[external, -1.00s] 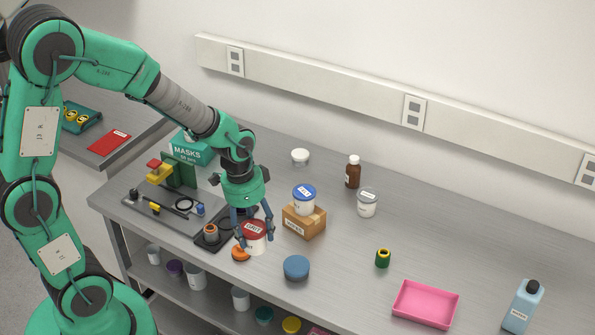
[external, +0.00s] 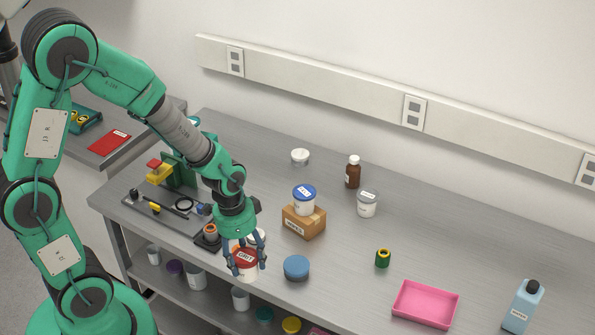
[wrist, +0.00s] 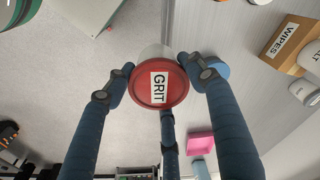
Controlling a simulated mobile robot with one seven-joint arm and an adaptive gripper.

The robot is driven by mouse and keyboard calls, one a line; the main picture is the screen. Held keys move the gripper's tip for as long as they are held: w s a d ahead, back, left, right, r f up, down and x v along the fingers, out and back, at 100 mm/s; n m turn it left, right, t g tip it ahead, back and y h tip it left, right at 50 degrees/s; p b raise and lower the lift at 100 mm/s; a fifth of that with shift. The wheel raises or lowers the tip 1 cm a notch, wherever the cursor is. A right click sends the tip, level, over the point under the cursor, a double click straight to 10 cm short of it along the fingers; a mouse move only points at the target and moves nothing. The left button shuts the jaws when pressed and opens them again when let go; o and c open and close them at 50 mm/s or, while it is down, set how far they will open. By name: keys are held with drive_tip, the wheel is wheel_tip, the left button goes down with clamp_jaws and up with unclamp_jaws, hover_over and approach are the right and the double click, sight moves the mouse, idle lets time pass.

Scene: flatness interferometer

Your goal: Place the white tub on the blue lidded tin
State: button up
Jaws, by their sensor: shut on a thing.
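My gripper (external: 246,265) is shut on a red-lidded tub labelled GRIT (external: 244,256), near the front edge of the bench. In the wrist view the red lid (wrist: 159,88) sits between the fingertips. A pale round shape (wrist: 154,52) shows past its lid; I cannot tell whether it is the tub's body.
A cardboard box (external: 304,222) bearing a blue-lidded tub (external: 304,198) stands behind the tin. A shallow white pot (external: 300,156), brown bottle (external: 353,172) and grey-lidded jar (external: 367,203) stand farther back. A pink tray (external: 425,304) lies right. Bench is clear around the tin.

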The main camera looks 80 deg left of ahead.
drive_tip(key=shift+f, duration=0.1)
idle(0.3)
hover_over(297, 264)
drive_tip(key=f, duration=0.2)
drive_tip(key=shift+r, duration=0.3)
idle(0.3)
drive_tip(key=shift+f, duration=1.8)
drive_tip(key=shift+f, duration=0.15)
drive_tip(key=o, duration=1.4)
